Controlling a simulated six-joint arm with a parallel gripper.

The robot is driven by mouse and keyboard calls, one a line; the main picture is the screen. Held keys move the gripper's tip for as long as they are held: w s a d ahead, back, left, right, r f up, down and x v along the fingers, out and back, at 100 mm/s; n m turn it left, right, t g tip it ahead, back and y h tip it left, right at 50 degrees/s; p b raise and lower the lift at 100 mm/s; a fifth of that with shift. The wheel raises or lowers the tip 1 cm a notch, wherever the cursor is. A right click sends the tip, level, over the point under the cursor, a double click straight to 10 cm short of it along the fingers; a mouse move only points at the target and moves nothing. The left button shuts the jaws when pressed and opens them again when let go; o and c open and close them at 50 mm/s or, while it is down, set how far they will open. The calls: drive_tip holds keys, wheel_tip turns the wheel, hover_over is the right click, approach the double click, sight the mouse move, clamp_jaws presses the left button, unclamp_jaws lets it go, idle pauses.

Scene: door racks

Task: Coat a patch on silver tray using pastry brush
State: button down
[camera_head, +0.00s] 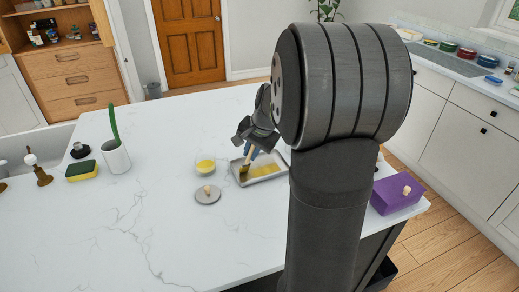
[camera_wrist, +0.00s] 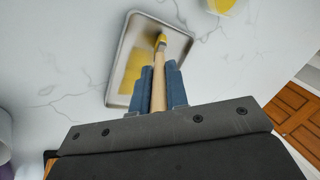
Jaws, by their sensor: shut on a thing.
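The silver tray (camera_head: 274,177) lies flat on the white counter, left of my arm. It also fills the upper middle of the wrist view (camera_wrist: 140,32). A yellow coated patch (camera_head: 266,170) covers part of its floor; it shows left of the brush in the wrist view (camera_wrist: 129,72). My gripper (camera_wrist: 160,84) is shut on the wooden handle of the pastry brush (camera_wrist: 158,97). The brush's yellow bristles (camera_wrist: 162,40) are over the tray floor; I cannot tell if they touch it. In the head view the brush (camera_head: 245,166) is at the tray's left end.
A glass bowl of yellow liquid (camera_head: 206,165) and a grey lid with a knob (camera_head: 207,196) stand left of the tray. A sponge (camera_head: 82,171) and a white cup (camera_head: 116,158) are farther left. A purple box (camera_head: 394,197) is at the right. The front-left counter is clear.

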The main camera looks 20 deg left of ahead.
drive_tip(key=shift+w+a, duration=0.15)
drive_tip(key=shift+a, duration=0.75)
drive_tip(key=shift+w+d, duration=4.55)
drive_tip(key=shift+w, duration=0.4)
wheel_tip(320, 180, up, 8)
drive_tip(key=shift+s+a, duration=0.1)
drive_tip(key=s+a+r, duration=0.4)
drive_tip(key=s+a, duration=0.3)
drive_tip(key=s, duration=0.5)
drive_tip(key=shift+w+d+f, duration=0.15)
drive_tip(key=shift+f, duration=2.4)
